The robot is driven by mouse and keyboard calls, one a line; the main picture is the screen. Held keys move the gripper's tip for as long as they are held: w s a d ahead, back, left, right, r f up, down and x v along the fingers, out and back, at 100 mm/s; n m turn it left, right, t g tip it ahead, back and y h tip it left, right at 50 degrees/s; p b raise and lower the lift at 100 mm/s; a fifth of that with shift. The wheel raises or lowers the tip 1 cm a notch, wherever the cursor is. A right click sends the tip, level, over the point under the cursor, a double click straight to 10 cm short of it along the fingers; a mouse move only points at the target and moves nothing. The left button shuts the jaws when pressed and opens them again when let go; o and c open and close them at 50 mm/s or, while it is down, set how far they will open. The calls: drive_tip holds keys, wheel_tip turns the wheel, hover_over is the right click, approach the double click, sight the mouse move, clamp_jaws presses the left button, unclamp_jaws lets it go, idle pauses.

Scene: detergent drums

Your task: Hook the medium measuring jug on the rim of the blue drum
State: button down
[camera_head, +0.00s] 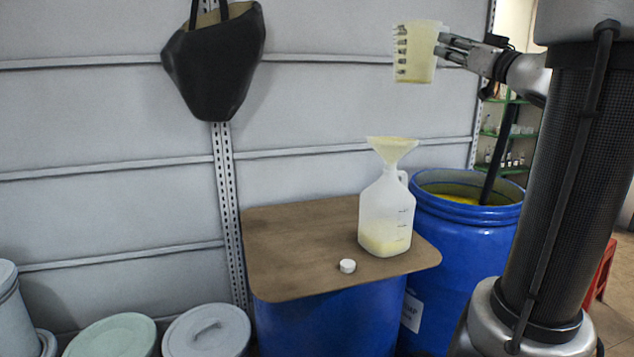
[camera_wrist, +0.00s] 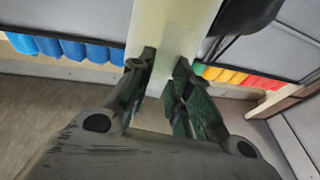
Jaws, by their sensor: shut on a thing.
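My gripper (camera_head: 441,45) is shut on a translucent, pale yellow measuring jug (camera_head: 414,52) with dark graduation marks. It holds the jug by its right side, upright and high in the air in front of the wall. The jug also shows in the wrist view (camera_wrist: 172,28), between my fingers (camera_wrist: 165,66). The open blue drum (camera_head: 460,240) stands below and to the right of the jug, well apart from it. Yellow liquid shows inside, and a dark stick leans out over its rim. My column hides part of the drum's right side.
A brown board (camera_head: 300,245) lies on another blue drum (camera_head: 330,325). On it stand a jerrycan (camera_head: 385,215) with a funnel (camera_head: 392,150), and a white cap (camera_head: 347,266). A black bag (camera_head: 215,60) hangs on the wall. Pale lidded drums (camera_head: 207,332) stand at lower left.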

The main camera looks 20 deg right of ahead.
sight(441, 64)
wheel_tip(441, 64, down, 4)
drive_tip(key=g+h, duration=0.1)
drive_tip(key=g, duration=0.9)
drive_tip(key=shift+w+r+h, duration=0.1)
drive_tip(key=shift+h, duration=0.3)
drive_tip(key=shift+w+a+g+h, duration=0.2)
drive_tip(key=shift+w+g+h, duration=0.1)
drive_tip(key=shift+w+g, duration=1.05)
drive_tip(key=shift+s, duration=0.2)
